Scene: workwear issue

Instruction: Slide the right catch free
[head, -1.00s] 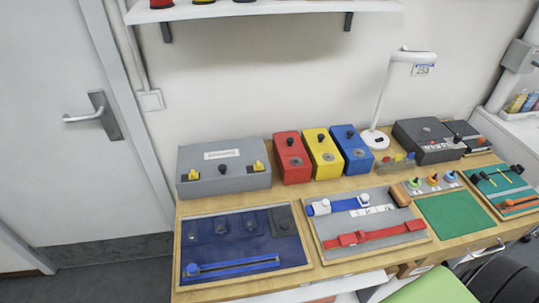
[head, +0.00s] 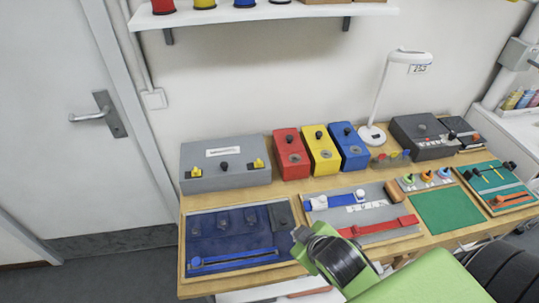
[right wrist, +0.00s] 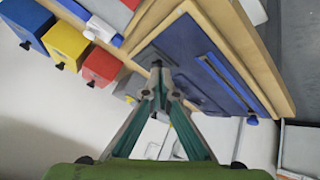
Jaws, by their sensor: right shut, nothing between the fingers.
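My right gripper (head: 299,234) is over the front of the bench, near the right edge of the blue zip board, well in front of the grey box and touching nothing that I can see. In the right wrist view its fingers (right wrist: 159,72) are shut and empty, and they partly hide the grey box (right wrist: 131,86). My left gripper is out of view.
Red (head: 291,155), yellow (head: 321,151) and blue (head: 349,146) boxes stand right of the grey box. The blue zip board (head: 235,222) lies in front of it, beside a grey strap board (head: 375,212). A white lamp (head: 372,136) stands behind.

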